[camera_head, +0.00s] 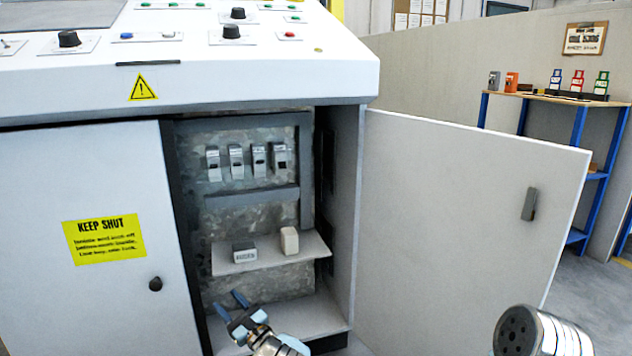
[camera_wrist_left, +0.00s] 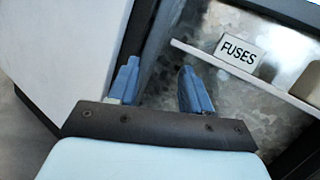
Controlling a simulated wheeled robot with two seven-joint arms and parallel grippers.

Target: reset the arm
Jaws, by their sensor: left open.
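My left gripper (camera_head: 235,306) is open and empty, low in front of the open cabinet bay, below the inner shelf. In the left wrist view its two blue fingers (camera_wrist_left: 158,88) stand apart with nothing between them. A grey metal cylinder (camera_head: 540,332) at the lower right of the head view may be part of my right arm. No right gripper fingers show.
The cabinet door (camera_head: 460,200) stands open to the right. Inside are switches (camera_head: 246,162) and a shelf (camera_head: 270,253) with a FUSES box (camera_head: 245,252) and a cream block (camera_head: 289,240). The closed left door (camera_head: 95,300) borders the bay. A blue-legged rack (camera_head: 550,97) stands behind.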

